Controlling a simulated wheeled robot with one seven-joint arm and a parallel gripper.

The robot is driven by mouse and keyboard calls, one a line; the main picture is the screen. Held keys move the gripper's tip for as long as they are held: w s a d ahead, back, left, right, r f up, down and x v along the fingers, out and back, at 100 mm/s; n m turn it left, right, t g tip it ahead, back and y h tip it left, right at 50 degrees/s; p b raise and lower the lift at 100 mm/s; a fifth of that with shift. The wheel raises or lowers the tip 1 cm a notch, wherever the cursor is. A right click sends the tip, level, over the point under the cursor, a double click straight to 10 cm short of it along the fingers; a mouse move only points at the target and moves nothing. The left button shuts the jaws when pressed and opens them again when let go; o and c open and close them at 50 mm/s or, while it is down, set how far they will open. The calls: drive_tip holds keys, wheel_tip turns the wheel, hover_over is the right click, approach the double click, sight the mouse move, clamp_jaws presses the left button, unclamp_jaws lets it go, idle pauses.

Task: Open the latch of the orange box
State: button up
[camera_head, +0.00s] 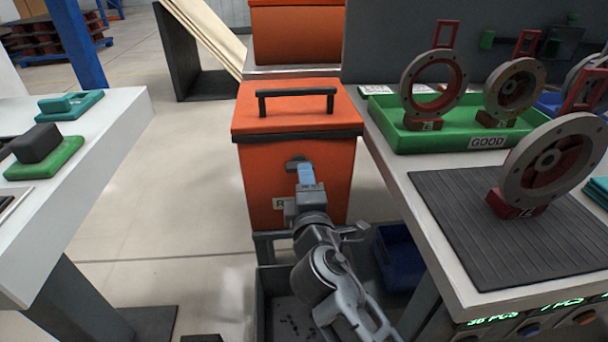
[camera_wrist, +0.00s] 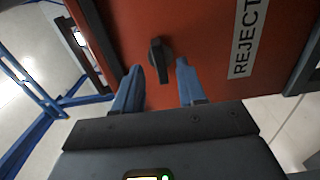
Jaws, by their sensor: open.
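The orange box (camera_head: 262,165) stands in the middle of the head view, with its lid shut and a dark handle (camera_head: 296,98) on top. Its dark latch (camera_head: 292,163) is on the front face. In the wrist view the latch (camera_wrist: 158,58) shows as a small dark knob on the orange face. My gripper (camera_head: 306,173) is at the box's front, at the latch. Its two blue fingers (camera_wrist: 159,68) are open, one on each side of the latch, with visible gaps. I cannot tell how deep the fingertips reach around it.
A REJECT label (camera_wrist: 243,38) is beside the latch; my arm partly hides it in the head view. On the right, a table (camera_head: 437,235) holds a green tray (camera_head: 400,139) and flanged rings. A white table (camera_head: 90,185) is left. A blue bin (camera_head: 397,262) sits below right.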

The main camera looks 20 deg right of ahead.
drive_tip(key=v, duration=0.5)
idle(0.4)
